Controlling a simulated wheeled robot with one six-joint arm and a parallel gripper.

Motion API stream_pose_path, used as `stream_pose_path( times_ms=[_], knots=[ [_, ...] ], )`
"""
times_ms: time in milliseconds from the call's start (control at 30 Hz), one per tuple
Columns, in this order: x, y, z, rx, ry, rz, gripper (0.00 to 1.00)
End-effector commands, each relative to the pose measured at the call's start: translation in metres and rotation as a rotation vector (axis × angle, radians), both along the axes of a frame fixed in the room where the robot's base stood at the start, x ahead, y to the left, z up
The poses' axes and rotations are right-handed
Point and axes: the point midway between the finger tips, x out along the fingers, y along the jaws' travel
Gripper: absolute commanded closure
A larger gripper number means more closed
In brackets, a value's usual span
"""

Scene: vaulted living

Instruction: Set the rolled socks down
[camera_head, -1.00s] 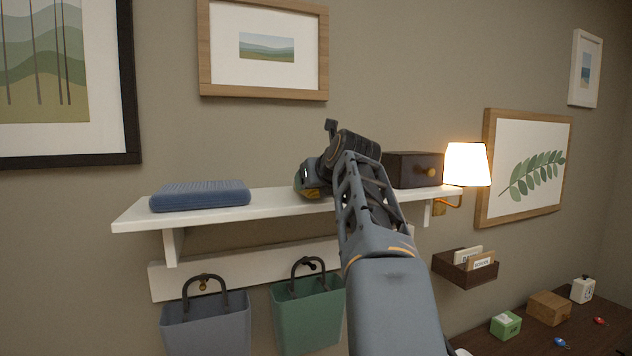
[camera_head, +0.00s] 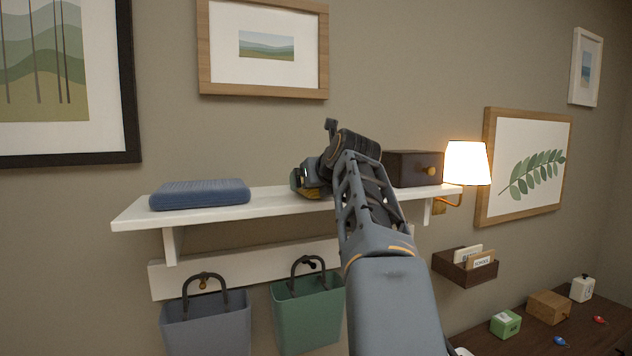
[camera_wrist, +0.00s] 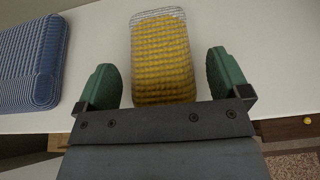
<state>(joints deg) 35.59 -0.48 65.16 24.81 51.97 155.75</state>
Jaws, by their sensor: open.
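The rolled socks (camera_wrist: 162,62) are a yellow ribbed bundle with a grey-white far end. In the wrist view they lie on the white shelf (camera_wrist: 268,65), between the fingers of my gripper (camera_wrist: 162,78). The two green fingers are open, with a gap on each side of the socks. In the head view my gripper (camera_head: 304,183) is low over the middle of the shelf (camera_head: 270,202), and my own gripper and arm mostly hide the socks.
A blue ribbed block (camera_head: 200,195) lies on the shelf to the left. A dark box with a knob (camera_head: 413,169) and a lit lamp (camera_head: 467,164) are to the right. Two bins (camera_head: 205,330) (camera_head: 307,315) hang below. Bare shelf lies between the blue block and my gripper.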

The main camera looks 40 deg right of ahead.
Motion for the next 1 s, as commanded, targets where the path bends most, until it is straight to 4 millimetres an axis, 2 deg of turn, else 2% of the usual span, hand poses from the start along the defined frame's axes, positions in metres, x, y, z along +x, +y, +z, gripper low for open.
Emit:
stream_pose_path(
  times_ms=[167, 400, 600, 800, 1000],
  knots=[
    [-0.019, 0.004, 0.009, -0.002, -0.003, -0.003, 0.06],
    [-0.061, 0.015, 0.027, -0.002, -0.003, -0.003, 0.06],
    [-0.089, 0.022, 0.039, -0.001, -0.002, -0.002, 0.06],
    [-0.104, 0.027, 0.046, -0.002, -0.001, -0.001, 0.06],
    [-0.106, 0.030, 0.043, -0.023, 0.014, 0.017, 0.06]
  ],
)
